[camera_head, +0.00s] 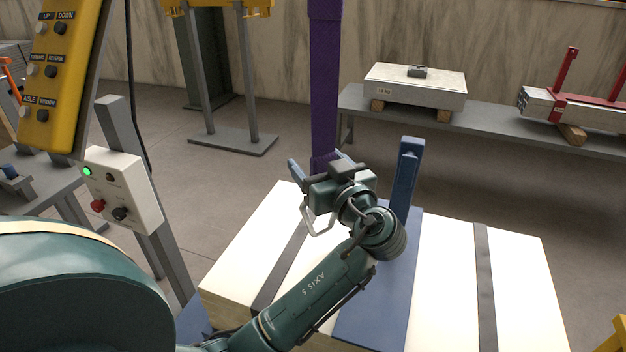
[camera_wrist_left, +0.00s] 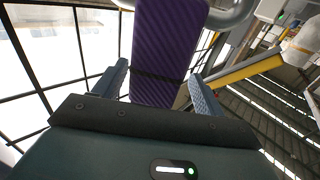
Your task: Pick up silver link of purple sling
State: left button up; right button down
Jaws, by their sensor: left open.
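The purple sling (camera_head: 324,85) hangs straight down from above in the head view, and its lower end goes behind my left gripper (camera_head: 320,164). In the left wrist view the purple sling (camera_wrist_left: 165,45) rises between the two blue fingers of my left gripper (camera_wrist_left: 158,72). The fingers are apart, one on each side of the sling, and I see no clear grip on it. A curved silver metal piece, seemingly the silver link (camera_wrist_left: 236,14), shows at the top edge, beyond the fingers. My right gripper is in neither view.
A cream crate (camera_head: 450,275) with dark straps lies under my left arm. A blue upright post (camera_head: 405,180) stands on it, close to my gripper. A yellow button panel (camera_head: 55,75) and white control box (camera_head: 122,190) stand left. A grey bench (camera_head: 490,130) is behind.

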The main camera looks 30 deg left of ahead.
pick_arm(q)
jog(key=shift+w+a, duration=0.1)
jog(key=shift+a, duration=0.05)
grip_shut()
dwell(0.9)
